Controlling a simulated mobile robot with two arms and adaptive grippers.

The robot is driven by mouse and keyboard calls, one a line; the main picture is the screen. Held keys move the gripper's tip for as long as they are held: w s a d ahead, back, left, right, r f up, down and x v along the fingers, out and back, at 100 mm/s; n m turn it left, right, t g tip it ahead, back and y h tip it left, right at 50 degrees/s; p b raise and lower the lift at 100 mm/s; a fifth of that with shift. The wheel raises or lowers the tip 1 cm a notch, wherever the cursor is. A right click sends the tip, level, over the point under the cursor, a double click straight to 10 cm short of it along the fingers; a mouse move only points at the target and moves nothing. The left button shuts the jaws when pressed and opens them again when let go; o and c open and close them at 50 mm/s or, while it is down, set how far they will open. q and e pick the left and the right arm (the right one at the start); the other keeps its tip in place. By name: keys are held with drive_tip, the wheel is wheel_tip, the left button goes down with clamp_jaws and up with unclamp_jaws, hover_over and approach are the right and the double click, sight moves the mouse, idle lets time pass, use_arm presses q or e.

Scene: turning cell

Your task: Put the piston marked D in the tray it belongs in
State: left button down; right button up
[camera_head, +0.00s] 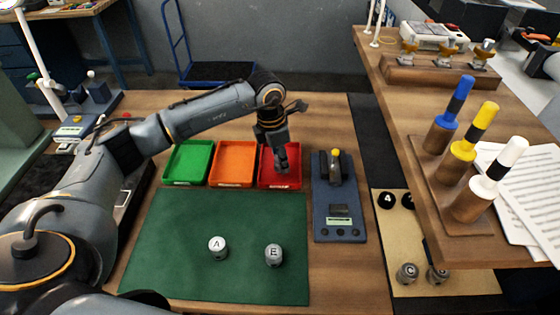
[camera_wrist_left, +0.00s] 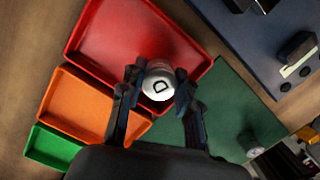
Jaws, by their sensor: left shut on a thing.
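In the left wrist view, my left gripper (camera_wrist_left: 157,90) is shut on a silver piston marked D (camera_wrist_left: 160,82), with its lettered top facing the camera. The piston shows over the red tray's edge in that view. In the head view, my left gripper (camera_head: 282,165) is over the red tray (camera_head: 296,182), and the piston is hard to make out there. The orange tray (camera_head: 233,184) and the green tray (camera_head: 185,183) stand to its left. All three look empty where visible. Their front labels are too small to read. My right gripper is not in view.
Pistons A (camera_head: 218,248) and E (camera_head: 274,255) stand on the green mat (camera_head: 170,270). A blue gauge device (camera_head: 340,215) stands right of the red tray. Piston C (camera_head: 407,273) and another piston are on a tan board at the right, beside a raised wooden shelf (camera_head: 470,250).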

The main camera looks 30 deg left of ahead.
use_arm(q)
wheel_tip(320, 180, down, 2)
drive_tip(key=shift+p, duration=0.4)
drive_tip(key=shift+s+a+f, duration=0.1)
drive_tip(key=shift+f, duration=0.15)
drive_tip(key=c, duration=1)
unclamp_jaws()
drive_tip(key=shift+o, duration=0.2)
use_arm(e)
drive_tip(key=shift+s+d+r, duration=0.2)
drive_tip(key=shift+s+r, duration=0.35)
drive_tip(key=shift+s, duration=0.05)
